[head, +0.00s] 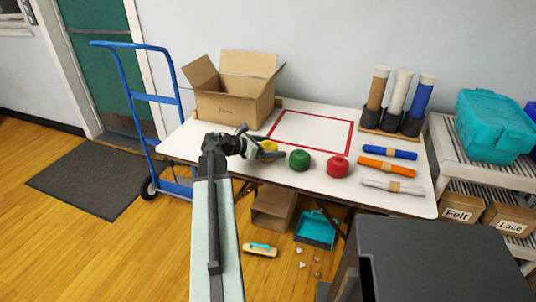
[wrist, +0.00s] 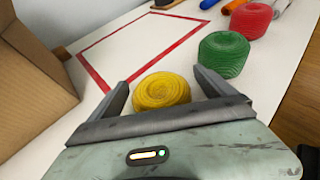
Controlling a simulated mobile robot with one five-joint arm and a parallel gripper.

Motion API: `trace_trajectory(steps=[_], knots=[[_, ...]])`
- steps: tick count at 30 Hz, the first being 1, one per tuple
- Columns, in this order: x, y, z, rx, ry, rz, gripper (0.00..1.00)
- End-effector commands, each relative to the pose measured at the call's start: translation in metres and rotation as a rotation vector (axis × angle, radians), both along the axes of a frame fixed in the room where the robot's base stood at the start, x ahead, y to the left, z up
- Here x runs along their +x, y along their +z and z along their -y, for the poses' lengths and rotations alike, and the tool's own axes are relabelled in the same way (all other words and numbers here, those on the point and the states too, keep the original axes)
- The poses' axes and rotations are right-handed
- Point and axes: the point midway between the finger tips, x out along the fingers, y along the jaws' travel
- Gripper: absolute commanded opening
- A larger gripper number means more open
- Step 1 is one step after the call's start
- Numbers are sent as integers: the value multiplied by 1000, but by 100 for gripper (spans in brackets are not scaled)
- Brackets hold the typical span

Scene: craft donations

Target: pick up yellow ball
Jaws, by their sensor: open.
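The yellow ball (wrist: 161,91) is a squat ball of yarn on the white table. In the wrist view it lies between the two open fingers of my gripper (wrist: 162,88), nearer the left finger, and nothing is gripped. In the head view the yellow ball (head: 268,147) is partly hidden by my gripper (head: 262,145). A green ball (head: 299,160) stands just to its right, and a red ball (head: 337,167) is farther right.
An open cardboard box (head: 235,105) stands behind and left of my gripper. A red-outlined rectangle (head: 348,140) on the table is empty. Blue, orange and white rolls (head: 386,167) lie at the right. A blue hand truck (head: 155,98) stands left of the table.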

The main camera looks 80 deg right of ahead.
Motion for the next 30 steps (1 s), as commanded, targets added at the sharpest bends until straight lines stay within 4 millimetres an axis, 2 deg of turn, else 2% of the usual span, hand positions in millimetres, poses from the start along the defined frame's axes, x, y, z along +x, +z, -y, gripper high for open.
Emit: trace_trajectory(steps=[1, 8, 11, 15, 23, 26, 30], knots=[[-5, -7, 6, -1, 0, 1, 93], [-8, -5, 8, 0, 1, 0, 93], [-8, -5, 8, 0, 1, 0, 68], [-9, -5, 8, 0, 0, 0, 29], [-9, -4, 8, 0, 0, 0, 27], [-9, 4, 8, 0, 0, 0, 27], [-9, 25, 8, 0, 0, 0, 27]])
